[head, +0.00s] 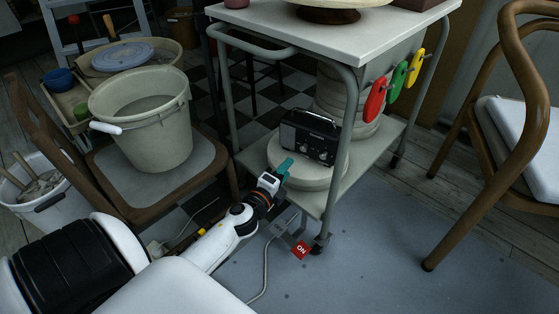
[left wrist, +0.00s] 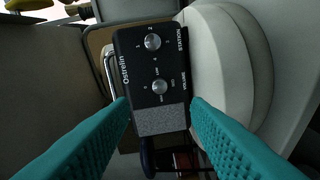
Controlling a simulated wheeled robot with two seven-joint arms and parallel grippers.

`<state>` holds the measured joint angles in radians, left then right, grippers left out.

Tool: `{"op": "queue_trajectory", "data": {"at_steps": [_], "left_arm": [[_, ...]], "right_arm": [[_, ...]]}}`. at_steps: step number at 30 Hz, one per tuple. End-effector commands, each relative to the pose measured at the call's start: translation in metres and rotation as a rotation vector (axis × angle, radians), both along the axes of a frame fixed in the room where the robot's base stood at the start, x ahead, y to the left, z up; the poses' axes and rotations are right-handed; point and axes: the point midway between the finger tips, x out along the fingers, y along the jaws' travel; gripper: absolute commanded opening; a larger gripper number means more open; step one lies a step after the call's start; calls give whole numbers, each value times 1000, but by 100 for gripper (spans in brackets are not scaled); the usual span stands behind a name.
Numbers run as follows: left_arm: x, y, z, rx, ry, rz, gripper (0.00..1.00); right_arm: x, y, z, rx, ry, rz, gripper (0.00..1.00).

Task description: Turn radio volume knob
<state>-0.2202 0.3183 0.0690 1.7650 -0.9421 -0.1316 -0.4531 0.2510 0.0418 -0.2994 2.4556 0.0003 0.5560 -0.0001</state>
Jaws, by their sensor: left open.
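A small black radio (head: 310,138) stands on a pale round slab on the trolley's lower shelf. In the left wrist view the radio face (left wrist: 140,68) shows a silver knob beside the word STATION (left wrist: 152,42) and a second silver knob, the volume knob (left wrist: 160,87), beside the word VOLUME. A grey speaker patch lies beyond it. My left gripper (head: 284,167) is in front of the radio, its teal fingers pointing at it. In the left wrist view the left gripper (left wrist: 161,104) is open, its fingertips on either side of the volume knob's line and apart from it. My right gripper is not in view.
The trolley (head: 340,38) has metal legs and a top above the radio. The round slab (head: 305,178) lies under the radio. A red ON tag (head: 301,250) and a cable are on the floor. A bucket (head: 145,135) on a chair stands left; a wooden chair (head: 520,110) stands right.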

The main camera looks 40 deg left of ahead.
Motion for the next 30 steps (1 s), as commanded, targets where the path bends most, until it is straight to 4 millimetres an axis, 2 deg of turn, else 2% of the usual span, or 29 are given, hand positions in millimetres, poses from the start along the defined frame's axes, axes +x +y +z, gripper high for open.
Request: {"op": "queue_trajectory", "data": {"at_steps": [3,7,25,28,30], "left_arm": [[-17,-3,1,-4,0,0,43],[-26,-4,1,-2,0,0,43],[-28,-4,2,-2,-2,-2,43],[-27,-16,11,-41,-20,-33,43],[-26,-37,28,-111,-55,-93,43]], "right_arm": [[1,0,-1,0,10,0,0],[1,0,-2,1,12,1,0],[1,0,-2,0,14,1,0],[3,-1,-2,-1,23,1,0],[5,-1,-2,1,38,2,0]]}}
